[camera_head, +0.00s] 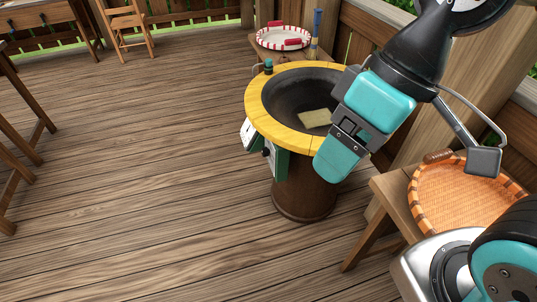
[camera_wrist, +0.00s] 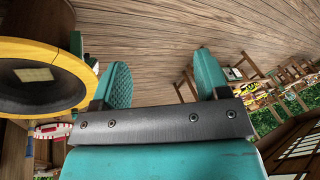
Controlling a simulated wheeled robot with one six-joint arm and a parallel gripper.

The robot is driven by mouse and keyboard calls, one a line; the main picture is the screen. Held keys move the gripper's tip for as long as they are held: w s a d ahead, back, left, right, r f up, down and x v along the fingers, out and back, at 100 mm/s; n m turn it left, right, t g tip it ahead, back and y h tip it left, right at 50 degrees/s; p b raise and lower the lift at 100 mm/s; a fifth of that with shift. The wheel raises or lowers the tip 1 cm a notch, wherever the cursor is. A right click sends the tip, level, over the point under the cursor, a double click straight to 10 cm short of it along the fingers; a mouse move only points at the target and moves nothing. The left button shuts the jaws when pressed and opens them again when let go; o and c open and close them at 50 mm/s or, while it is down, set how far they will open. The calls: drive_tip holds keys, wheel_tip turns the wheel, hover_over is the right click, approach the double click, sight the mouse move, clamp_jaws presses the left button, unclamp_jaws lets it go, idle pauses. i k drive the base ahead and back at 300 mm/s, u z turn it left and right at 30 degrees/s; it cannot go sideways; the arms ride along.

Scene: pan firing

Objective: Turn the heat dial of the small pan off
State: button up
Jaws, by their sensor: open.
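A dark round pan (camera_head: 282,92) with a wide yellow rim stands on a brown wooden pedestal, with a pale yellow slab inside. It also shows in the wrist view (camera_wrist: 30,93) at the left. A green panel (camera_head: 281,163) hangs below the front of its rim. A small dark part on that panel may be the heat dial, but it is too small to tell its setting. My gripper (camera_head: 345,150) is over the right front of the rim in the head view. In the wrist view its teal fingers (camera_wrist: 162,80) are apart with nothing between them.
A red-and-white tray (camera_head: 284,37) with red pieces sits on a stand behind the pan, beside a blue-handled brush (camera_head: 316,32). An orange basket (camera_head: 460,200) rests on a wooden table at right. The plank floor left of the pan is clear.

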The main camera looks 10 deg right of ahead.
sight(265, 152)
drive_tip(key=k, duration=0.95)
drive_tip(key=u, duration=0.95)
drive_tip(key=i, duration=5.6)
drive_tip(key=z, duration=3.8)
